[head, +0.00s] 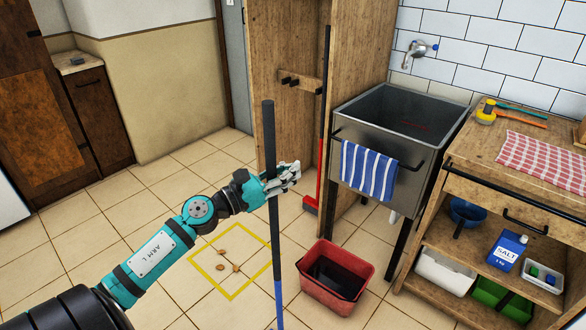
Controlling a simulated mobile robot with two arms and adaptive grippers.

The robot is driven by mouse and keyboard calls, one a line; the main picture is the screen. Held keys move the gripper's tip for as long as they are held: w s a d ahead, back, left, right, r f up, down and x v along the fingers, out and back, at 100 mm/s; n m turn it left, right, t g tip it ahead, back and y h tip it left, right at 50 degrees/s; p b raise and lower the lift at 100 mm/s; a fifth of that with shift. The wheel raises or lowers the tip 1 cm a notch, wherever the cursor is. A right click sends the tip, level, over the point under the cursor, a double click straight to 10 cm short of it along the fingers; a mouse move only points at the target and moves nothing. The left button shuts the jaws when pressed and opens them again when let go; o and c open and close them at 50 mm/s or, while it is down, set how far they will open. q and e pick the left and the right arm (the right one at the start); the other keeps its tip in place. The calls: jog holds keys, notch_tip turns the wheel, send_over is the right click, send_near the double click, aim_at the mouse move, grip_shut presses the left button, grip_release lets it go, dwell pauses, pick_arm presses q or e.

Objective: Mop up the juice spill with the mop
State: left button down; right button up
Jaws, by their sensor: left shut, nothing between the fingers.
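A long dark pole with a blue lower part (273,225), likely the mop, stands nearly upright; its lower end is cut off by the bottom edge. My left gripper (288,177) is shut and empty, level with the pole's middle. The pole crosses the picture right at the gripper, but is not between its fingers; I cannot tell whether they touch. My right gripper is not in view. I cannot make out a juice spill; a yellow square outline (204,268) on the tiles encloses several small brown bits (221,266).
A red bucket (360,293) with a dark inside stands right of the pole. A red-headed broom (311,205) stands by the wooden cabinet (282,60). A metal sink (362,165) with a striped towel (367,170) and a wooden shelf unit (450,232) stand right. Floor at left is clear.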

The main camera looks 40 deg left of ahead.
pick_arm(q)
jog(key=shift+s+b, duration=0.95)
jog(key=shift+s, duration=4)
jog(key=w+d+f+b, duration=0.1)
jog(key=w, duration=2.2)
